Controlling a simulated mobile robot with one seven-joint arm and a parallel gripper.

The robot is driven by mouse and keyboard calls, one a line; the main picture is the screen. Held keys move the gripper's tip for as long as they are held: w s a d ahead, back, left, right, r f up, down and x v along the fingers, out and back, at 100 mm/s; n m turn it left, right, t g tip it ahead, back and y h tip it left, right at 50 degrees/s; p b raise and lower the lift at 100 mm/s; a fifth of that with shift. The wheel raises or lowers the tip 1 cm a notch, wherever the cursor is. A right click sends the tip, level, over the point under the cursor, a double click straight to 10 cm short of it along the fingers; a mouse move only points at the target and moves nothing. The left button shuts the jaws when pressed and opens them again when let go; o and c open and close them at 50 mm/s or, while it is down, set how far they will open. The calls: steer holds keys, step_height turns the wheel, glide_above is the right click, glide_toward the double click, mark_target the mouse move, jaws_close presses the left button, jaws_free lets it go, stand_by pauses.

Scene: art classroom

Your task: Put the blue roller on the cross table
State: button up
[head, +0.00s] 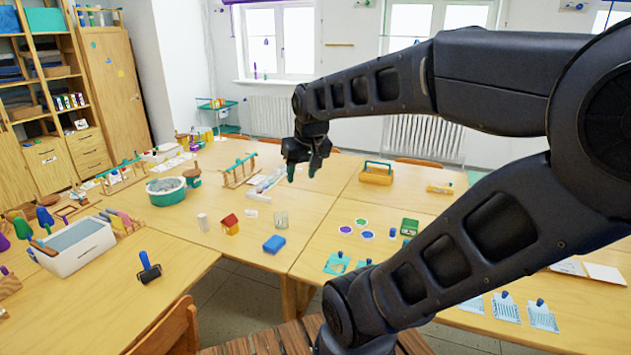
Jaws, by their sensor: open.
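A roller with a blue handle (145,260) and a dark roller head lies on the left table (180,282), near its right edge. My gripper (304,175) is open and empty, with its fingers pointing down. It hangs above the tables in the middle of the view, up and to the right of the roller and well apart from it. The tables join; a wide one (262,225) runs across behind the left table, probably the cross table.
A white tub (72,258) stands left of the roller. A chair back (168,332) is in front. Bare tabletop lies around the roller.

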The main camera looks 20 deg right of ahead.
steer(key=shift+m, duration=0.3)
steer(key=s, duration=0.1)
steer(key=s+d, duration=0.1)
steer(key=s, duration=0.1)
steer(key=s+d, duration=0.1)
steer(key=shift+s+f, duration=0.35)
steer(key=shift+f, duration=0.05)
